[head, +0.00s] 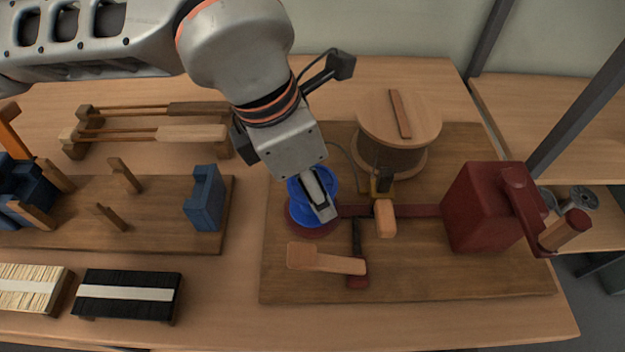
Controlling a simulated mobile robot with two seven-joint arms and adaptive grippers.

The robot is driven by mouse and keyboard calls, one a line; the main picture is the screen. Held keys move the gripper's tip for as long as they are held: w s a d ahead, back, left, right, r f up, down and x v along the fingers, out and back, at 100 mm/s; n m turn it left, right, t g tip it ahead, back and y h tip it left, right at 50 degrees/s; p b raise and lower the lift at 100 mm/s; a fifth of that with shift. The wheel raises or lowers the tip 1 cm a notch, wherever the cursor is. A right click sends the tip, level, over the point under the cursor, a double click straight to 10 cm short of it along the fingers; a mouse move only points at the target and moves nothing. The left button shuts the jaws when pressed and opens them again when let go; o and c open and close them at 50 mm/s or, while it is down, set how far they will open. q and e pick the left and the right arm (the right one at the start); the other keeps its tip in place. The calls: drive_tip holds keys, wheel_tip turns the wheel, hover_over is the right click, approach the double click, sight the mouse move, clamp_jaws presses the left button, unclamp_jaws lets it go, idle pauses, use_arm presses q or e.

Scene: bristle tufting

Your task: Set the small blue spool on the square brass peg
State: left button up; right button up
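The small blue spool (299,207) stands over a dark red round base (311,231) at the left of the winding board. My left gripper (320,200) reaches down over the spool from above. One grey finger shows in front of the spool; the other finger is hidden, so I cannot tell whether it grips the spool. The square brass peg is not clearly seen; the spool and gripper may cover it. I cannot tell whether the spool touches the base. My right gripper is out of view.
A large wooden spool (400,123) stands behind, and a dark red box with a crank (482,212) at the right. A wooden-handled lever (328,260) lies in front. A blue block (204,199) and bristle bundles (127,293) are at the left. The board's front right is clear.

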use_arm(q)
drive_tip(key=shift+f, duration=0.25)
idle(0.3)
drive_tip(key=o, duration=1.2)
drive_tip(key=shift+r, duration=0.1)
drive_tip(key=v, duration=1.1)
drive_tip(key=shift+r, duration=0.35)
drive_tip(key=shift+a, duration=0.1)
